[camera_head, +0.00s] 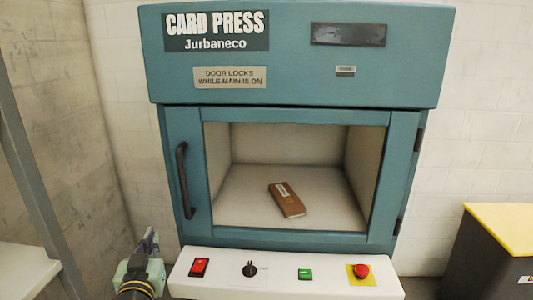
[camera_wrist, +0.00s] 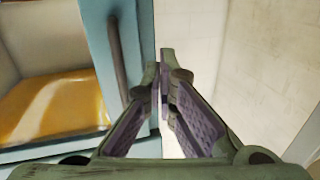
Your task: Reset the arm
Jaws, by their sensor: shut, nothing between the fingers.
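My gripper (camera_head: 150,242) is at the lower left in the head view, left of the white control panel and below the door handle. In the wrist view its fingers (camera_wrist: 166,62) come together at the tips with nothing between them. The teal card press (camera_head: 290,85) fills the middle of the head view. Its windowed door (camera_head: 183,125) looks closed, with a dark handle (camera_head: 183,180) on its left side. The handle also shows in the wrist view (camera_wrist: 117,55), left of the fingers and apparently apart from them. A brown package (camera_head: 288,200) lies inside the chamber.
The control panel (camera_head: 285,285) carries a red switch (camera_head: 199,267), a black knob (camera_head: 249,269), a green button (camera_head: 305,273) and a red button (camera_head: 361,270). A grey post (camera_head: 30,170) stands at the left. A yellow-topped dark bin (camera_head: 495,255) stands at the right.

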